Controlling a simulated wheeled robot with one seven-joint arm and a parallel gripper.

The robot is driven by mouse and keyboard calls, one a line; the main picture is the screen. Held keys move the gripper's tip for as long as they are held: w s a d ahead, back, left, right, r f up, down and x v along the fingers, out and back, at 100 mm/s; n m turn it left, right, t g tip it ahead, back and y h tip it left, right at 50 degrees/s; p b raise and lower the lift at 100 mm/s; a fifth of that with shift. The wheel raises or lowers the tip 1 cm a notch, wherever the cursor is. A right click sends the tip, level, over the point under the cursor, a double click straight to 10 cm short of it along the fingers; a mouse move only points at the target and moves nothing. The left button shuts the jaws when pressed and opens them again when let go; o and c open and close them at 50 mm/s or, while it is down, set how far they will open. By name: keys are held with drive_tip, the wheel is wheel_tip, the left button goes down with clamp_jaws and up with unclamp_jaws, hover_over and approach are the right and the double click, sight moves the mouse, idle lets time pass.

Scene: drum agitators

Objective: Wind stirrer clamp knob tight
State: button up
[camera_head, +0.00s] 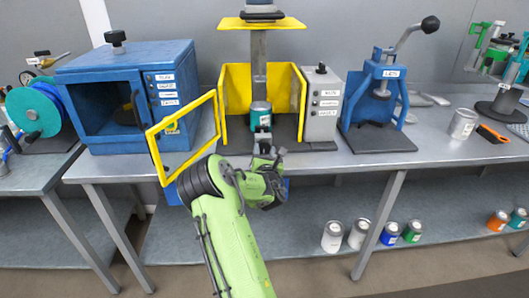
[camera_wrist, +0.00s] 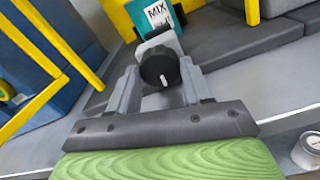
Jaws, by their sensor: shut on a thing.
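The clamp knob (camera_wrist: 158,66) is black and round with a white pointer mark, in the wrist view. It sits on a light grey block in front of a teal can (camera_wrist: 150,15) labelled MIX. My gripper (camera_wrist: 160,76) has one grey finger on each side of the knob and is shut on it. In the head view my gripper (camera_head: 263,146) is at the front of the yellow stirrer (camera_head: 236,85), just below the teal can (camera_head: 260,113). There my gripper hides the knob. The yellow guard door (camera_head: 163,155) stands swung open to the left.
A blue cabinet (camera_head: 105,100) stands left of the stirrer, with the open guard in front of it. A grey control box (camera_head: 321,108) adjoins the stirrer's right side. A blue lever press (camera_head: 377,110) stands farther right. Several cans stand on the lower shelf (camera_head: 440,220).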

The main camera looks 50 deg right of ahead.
drive_tip(key=m, duration=0.6)
drive_tip(key=shift+m+p, duration=0.3)
drive_tip(key=shift+m, duration=0.1)
drive_tip(key=m, duration=0.3)
drive_tip(key=shift+m, duration=0.3)
drive_tip(key=m+b, duration=0.1)
drive_tip(key=m, duration=0.2)
drive_tip(key=shift+m, duration=0.4)
drive_tip(key=m+b, duration=0.2)
drive_tip(key=m, duration=0.1)
drive_tip(key=shift+f, duration=0.1)
drive_tip(key=m+b, duration=0.4)
drive_tip(key=m, duration=0.1)
drive_tip(key=m+b, duration=0.1)
drive_tip(key=m, duration=0.1)
drive_tip(key=shift+m, duration=2.3)
